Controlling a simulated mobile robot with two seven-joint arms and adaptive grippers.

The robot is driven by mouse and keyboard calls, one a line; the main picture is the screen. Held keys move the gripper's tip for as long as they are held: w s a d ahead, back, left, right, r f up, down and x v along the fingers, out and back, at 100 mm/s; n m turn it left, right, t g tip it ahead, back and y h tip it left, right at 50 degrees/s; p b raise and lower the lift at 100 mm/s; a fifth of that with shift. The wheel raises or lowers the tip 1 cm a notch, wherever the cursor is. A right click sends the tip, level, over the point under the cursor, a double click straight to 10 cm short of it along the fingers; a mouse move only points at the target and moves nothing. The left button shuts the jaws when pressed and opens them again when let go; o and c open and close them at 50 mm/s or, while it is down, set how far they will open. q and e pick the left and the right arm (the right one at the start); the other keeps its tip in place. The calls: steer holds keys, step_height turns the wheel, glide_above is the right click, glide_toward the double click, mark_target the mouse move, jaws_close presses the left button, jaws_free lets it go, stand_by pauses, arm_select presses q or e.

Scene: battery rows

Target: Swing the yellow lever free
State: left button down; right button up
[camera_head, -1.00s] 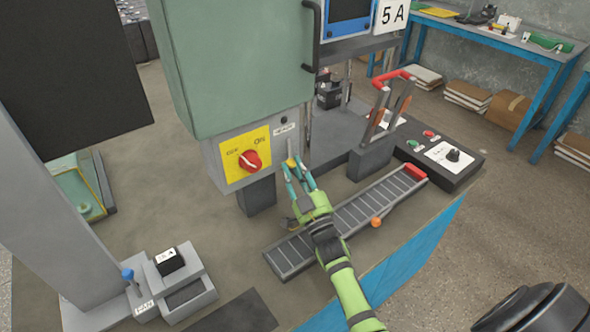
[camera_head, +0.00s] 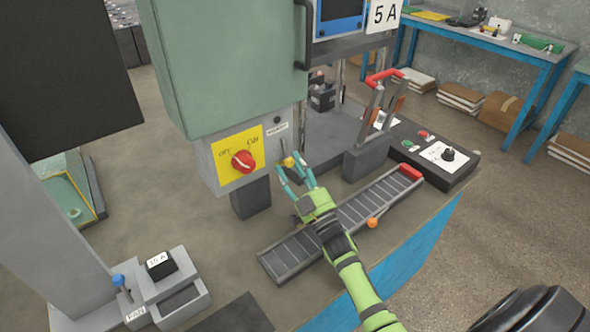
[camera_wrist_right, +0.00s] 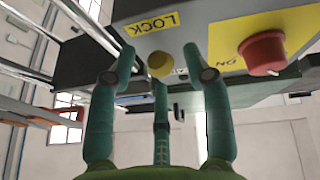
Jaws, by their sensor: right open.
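The yellow lever's knob (camera_head: 289,161) sits at the lower right of the switch panel (camera_head: 207,160), below a small label. Its short grey arm shows just above it. In the right wrist view the yellow knob (camera_wrist_right: 160,65) is near the middle, below an upside-down LOCK label (camera_wrist_right: 152,24). My right gripper (camera_head: 289,166) is open, with its teal fingertips around the knob. In the wrist view a finger stands on each side of the knob, with gaps, and another finger points up beneath it. I cannot tell whether that finger touches it. My left gripper is not in view.
A red rotary switch (camera_head: 243,161) on a yellow plate is left of the lever. A slatted tray (camera_head: 290,262) lies below my right arm. A red-handled lever stand (camera_head: 370,160) and a button box (camera_head: 440,158) are to the right.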

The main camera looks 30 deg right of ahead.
steer(key=s+f, duration=0.1)
steer(key=s, duration=1.3)
steer(key=shift+s+d, duration=0.3)
steer(key=shift+s, duration=0.1)
steer(key=shift+f, duration=0.15)
